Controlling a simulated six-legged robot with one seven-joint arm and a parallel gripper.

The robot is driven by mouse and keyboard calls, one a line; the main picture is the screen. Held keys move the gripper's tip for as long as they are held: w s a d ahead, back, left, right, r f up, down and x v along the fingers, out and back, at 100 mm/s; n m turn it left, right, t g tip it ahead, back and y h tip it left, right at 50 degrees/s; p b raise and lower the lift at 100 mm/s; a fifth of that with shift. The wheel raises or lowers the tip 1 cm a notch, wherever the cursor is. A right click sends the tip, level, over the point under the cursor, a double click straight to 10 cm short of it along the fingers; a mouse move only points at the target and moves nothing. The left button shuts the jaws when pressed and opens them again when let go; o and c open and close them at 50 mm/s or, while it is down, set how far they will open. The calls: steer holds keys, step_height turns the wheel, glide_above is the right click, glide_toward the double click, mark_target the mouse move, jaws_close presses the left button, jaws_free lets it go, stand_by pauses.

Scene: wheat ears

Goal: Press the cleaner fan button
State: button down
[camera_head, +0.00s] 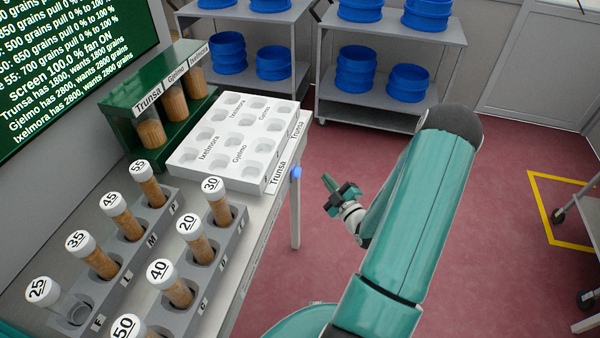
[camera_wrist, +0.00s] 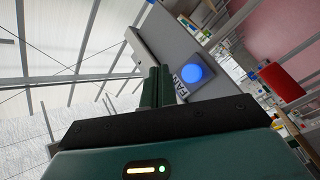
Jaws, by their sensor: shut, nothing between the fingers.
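The cleaner fan button is a round blue button (camera_head: 296,173) on the front edge of the table, below the right corner of the white tray. In the wrist view the blue button (camera_wrist: 195,72) sits on a grey panel beside a label that reads FAN, partly hidden by my fingers. My gripper (camera_head: 328,182) is shut and empty, to the right of the button in the head view and apart from it. In the wrist view my gripper's fingers (camera_wrist: 157,80) are together, with their tips just left of the button.
The table (camera_head: 255,225) carries a white tray (camera_head: 190,155) with labelled wells, a green rack (camera_head: 120,108) of grain tubes, and grey racks (camera_head: 185,320) with numbered tubes. A screen (camera_head: 70,60) stands at the left. Shelves (camera_head: 375,118) with blue sieves stand behind. Red floor is clear around my arm.

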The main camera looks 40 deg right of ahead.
steer(key=shift+w+a, duration=0.8)
steer(key=shift+w, duration=0.25)
steer(key=shift+w+a, duration=0.8)
steer(key=shift+w, duration=0.2)
steer(key=shift+w+a, duration=0.1)
steer(key=shift+w, duration=0.05)
stand_by(0.4)
steer(key=shift+w+a, duration=0.15)
steer(key=shift+w, duration=0.05)
steer(key=shift+w+a, duration=0.35)
steer(key=shift+w, duration=0.1)
stand_by(0.9)
stand_by(0.3)
steer(key=shift+s+d, duration=0.6)
steer(key=shift+s, duration=0.2)
steer(key=s+d, duration=0.1)
steer(key=s, duration=0.1)
steer(key=s+d, duration=0.2)
stand_by(0.4)
